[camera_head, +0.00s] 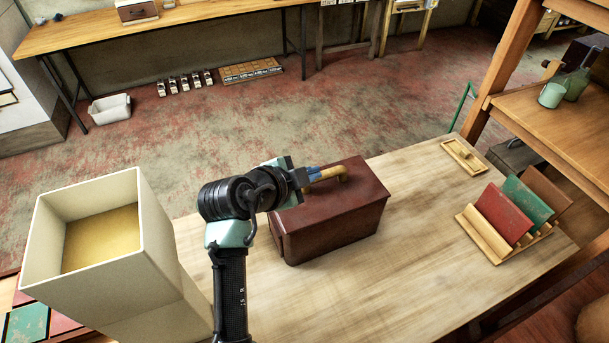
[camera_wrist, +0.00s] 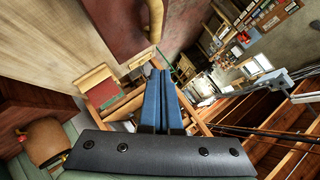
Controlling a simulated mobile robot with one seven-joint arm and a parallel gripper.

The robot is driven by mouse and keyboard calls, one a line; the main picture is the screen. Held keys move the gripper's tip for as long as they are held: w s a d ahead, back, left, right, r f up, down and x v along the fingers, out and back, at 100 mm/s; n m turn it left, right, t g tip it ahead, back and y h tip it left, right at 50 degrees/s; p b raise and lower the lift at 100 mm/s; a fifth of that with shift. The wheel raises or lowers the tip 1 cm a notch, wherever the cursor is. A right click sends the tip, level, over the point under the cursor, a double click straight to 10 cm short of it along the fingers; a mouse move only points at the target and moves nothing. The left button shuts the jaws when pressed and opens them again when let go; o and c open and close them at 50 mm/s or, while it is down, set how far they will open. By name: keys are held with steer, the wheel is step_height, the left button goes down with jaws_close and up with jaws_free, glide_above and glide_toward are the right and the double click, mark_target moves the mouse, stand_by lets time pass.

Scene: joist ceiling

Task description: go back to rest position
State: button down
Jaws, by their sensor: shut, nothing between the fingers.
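My gripper (camera_head: 314,172) is above the table, its blue fingers together and empty. The fingers also show shut in the wrist view (camera_wrist: 157,76). A dark red-brown box (camera_head: 335,225) with a yellow handle (camera_head: 330,176) on its lid stands on the wooden table (camera_head: 430,240). In the head view the fingertips overlap the left end of the handle. In the wrist view the handle (camera_wrist: 154,22) lies beyond the fingertips. I cannot tell whether they touch. My wrist hides part of the box's left side.
A tall cream bin (camera_head: 165,250) stands at the left. At the right are a rack (camera_head: 480,232) holding red, green and brown panels, and a small wooden tray (camera_head: 463,157). A wooden shelf unit (camera_head: 540,110) rises beyond. Bare tabletop lies between box and rack.

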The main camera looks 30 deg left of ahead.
steer(key=shift+v, duration=1.1)
steer(key=shift+a, duration=0.1)
steer(key=w+d+r+n+t+y, duration=0.15)
steer(key=d+r, duration=0.25)
steer(key=r, duration=0.4)
steer(key=w+d+r+n+t, duration=0.1)
steer(key=d+r+n+t, duration=0.15)
steer(key=r, duration=0.65)
steer(key=w+d+r+n+t+y, duration=0.1)
steer(key=d+r+t, duration=0.25)
steer(key=r, duration=0.45)
steer(key=s+d+r+n+t, duration=0.3)
steer(key=s+d+r, duration=0.3)
steer(key=r, duration=0.5)
steer(key=s+d+r+n+t+h, duration=0.1)
steer(key=s+d+r+n+t, duration=0.2)
steer(key=s+r, duration=0.7)
step_height(320, 180, up, 2)
steer(key=d+t, duration=0.2)
steer(key=d, duration=0.1)
steer(key=shift+w+t, duration=0.1)
steer(key=shift+t, duration=0.15)
